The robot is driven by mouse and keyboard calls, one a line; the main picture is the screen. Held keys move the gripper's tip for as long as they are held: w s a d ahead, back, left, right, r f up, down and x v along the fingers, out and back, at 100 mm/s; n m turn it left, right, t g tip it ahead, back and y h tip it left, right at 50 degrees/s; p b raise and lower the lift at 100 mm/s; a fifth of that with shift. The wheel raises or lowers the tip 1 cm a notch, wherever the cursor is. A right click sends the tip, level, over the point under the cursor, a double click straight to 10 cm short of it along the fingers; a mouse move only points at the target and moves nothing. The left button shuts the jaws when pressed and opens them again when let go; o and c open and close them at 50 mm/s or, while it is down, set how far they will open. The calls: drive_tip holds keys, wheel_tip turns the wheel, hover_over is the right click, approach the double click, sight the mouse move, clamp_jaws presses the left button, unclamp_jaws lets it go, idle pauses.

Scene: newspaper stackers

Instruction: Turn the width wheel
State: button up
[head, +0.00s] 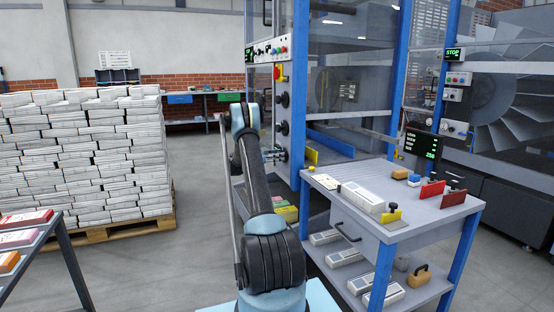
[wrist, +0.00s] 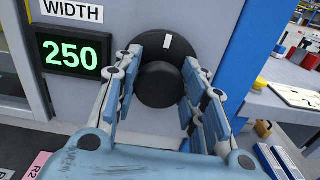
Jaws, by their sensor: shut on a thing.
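The width wheel (wrist: 152,50) is a round black wheel with a white mark near its top and a thick hub (wrist: 157,84) in front. It is on a grey panel in the wrist view. My gripper (wrist: 163,68) has one finger on each side of the hub and is shut on it. The white mark stands nearly upright. A WIDTH label (wrist: 73,11) and a display (wrist: 72,53) with green 250 are left of the wheel. In the head view my gripper (head: 274,155) is small at the lowest of several dark wheels on the machine, partly behind my arm.
A blue post (wrist: 226,60) stands close right of the wheel. In the head view a grey blue-legged table (head: 340,213) with blocks and tools stands right of my arm. Newspaper stacks (head: 85,150) on a pallet (head: 110,232) stand left. Open floor lies between the pallet and my arm.

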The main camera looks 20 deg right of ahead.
drive_tip(key=m, duration=1.2)
drive_tip(key=shift+s+f+m, duration=0.1)
drive_tip(key=shift+s+m, duration=0.1)
drive_tip(key=shift+m, duration=0.2)
drive_tip(key=m, duration=0.6)
drive_tip(key=shift+s+f, duration=0.1)
drive_tip(key=shift+f, duration=0.1)
drive_tip(key=m, duration=0.5)
drive_tip(key=shift+f+m, duration=0.1)
drive_tip(key=shift+m, duration=0.3)
drive_tip(key=m, duration=0.6)
drive_tip(key=shift+w+f, duration=0.1)
drive_tip(key=shift+w, duration=0.1)
drive_tip(key=m, duration=0.6)
drive_tip(key=shift+w+m, duration=0.15)
drive_tip(key=shift+m, duration=0.15)
drive_tip(key=m, duration=0.6)
drive_tip(key=shift+w, duration=0.1)
drive_tip(key=m, duration=0.6)
